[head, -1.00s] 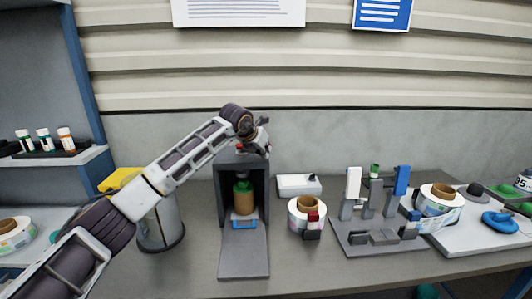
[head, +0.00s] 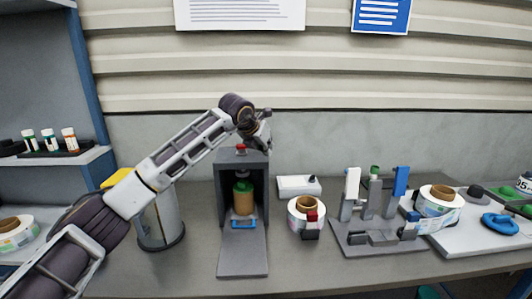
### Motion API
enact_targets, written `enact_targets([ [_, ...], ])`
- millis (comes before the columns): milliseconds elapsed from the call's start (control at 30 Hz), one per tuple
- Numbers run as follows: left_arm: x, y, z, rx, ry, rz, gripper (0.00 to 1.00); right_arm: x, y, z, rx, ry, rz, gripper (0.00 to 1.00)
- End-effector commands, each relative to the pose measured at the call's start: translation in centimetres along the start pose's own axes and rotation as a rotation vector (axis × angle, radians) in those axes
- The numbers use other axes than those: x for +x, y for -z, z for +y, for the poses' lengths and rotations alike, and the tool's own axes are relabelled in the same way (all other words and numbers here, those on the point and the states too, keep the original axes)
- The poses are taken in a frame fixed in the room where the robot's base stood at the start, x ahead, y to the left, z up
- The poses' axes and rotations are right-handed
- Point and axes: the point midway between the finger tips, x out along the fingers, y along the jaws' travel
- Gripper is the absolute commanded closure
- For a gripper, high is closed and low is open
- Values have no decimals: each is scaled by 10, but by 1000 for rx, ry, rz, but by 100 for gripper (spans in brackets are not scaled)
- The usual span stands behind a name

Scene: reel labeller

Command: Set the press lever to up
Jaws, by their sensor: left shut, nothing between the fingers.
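A dark grey press-like housing (head: 262,190) stands mid-table with an open front. A small red knob (head: 241,148) on a pale base sits on its top. Inside is a brown container with a green top (head: 243,187), above a blue-edged piece (head: 243,223). I cannot tell for sure which part is the press lever; a grey stand on the right bears an upright white handle (head: 352,182) and an upright blue handle (head: 400,180). My left gripper (head: 265,132) is shut and empty, just above and right of the red knob, apart from it. My right gripper is out of view.
A grey ramp (head: 243,255) extends from the housing's front.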

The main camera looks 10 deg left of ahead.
Motion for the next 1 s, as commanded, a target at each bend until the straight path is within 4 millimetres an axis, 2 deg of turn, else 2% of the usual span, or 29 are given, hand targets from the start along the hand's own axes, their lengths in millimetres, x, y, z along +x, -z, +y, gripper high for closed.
enact_targets([
  [200, -27, -4, -14, 2, -1, -3, 100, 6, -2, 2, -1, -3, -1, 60],
  [400, -42, -6, -23, 0, 0, -2, 100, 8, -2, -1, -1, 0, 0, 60],
  [867, -46, -6, -25, 0, 0, 0, 100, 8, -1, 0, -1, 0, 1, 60],
  [1000, -42, -5, -32, 1, 23, -6, 100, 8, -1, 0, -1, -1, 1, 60],
])
